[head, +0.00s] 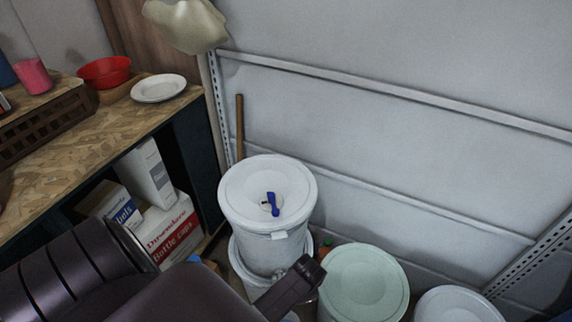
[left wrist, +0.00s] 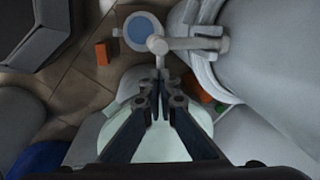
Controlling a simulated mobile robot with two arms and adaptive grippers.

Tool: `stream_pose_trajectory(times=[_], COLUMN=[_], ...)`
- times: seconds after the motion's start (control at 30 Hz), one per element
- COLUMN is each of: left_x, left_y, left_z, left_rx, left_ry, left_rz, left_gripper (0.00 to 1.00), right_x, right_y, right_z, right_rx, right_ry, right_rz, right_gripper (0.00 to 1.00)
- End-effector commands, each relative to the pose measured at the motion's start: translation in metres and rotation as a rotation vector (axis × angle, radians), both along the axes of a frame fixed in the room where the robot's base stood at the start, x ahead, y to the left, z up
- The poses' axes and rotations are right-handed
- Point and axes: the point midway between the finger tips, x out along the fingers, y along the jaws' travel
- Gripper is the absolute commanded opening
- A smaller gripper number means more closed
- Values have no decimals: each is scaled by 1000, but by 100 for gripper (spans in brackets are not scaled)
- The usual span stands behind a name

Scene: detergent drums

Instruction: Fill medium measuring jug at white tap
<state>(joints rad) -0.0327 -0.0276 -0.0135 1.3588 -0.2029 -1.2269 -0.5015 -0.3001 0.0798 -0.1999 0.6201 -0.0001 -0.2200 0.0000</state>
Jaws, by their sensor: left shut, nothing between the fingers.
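The white tap (left wrist: 190,44) shows in the left wrist view, running from the side of a large white drum (left wrist: 250,50) to a rounded knob with a short stem. A round, pale-rimmed vessel with blue inside (left wrist: 141,32), apparently the measuring jug, is seen from above beside and partly behind the knob. Whether the blue is liquid I cannot tell. My left gripper (left wrist: 160,80) is shut and empty, its tips at the tap's stem; contact is unclear. In the head view the drum (head: 262,238) stands lidded, and my left arm partly hides its lower front. My right gripper is not seen.
A pale green lidded drum (head: 363,285) and another white one (head: 458,306) stand to the right. A workbench (head: 120,125) with boxes beneath is on the left. An orange block (left wrist: 102,53) lies on the tiled floor. A wall closes off the back.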

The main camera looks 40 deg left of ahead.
Motion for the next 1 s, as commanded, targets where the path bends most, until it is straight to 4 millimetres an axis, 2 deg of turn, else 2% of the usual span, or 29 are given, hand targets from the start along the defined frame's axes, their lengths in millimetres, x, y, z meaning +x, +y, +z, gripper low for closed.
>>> stream_pose_trajectory(times=[0.03, 0.13, 1.0], left_x=[-5, -5, 2], left_y=[3, 3, 5], left_z=[-5, -5, -1], left_rx=[4, 5, 4], left_ry=[12, 11, 2], left_rz=[0, 0, 1], left_gripper=[14, 25, 25], right_x=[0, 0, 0], right_y=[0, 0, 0], right_z=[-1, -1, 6], right_rx=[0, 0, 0], right_ry=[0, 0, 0], right_rz=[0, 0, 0], right_gripper=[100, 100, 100])
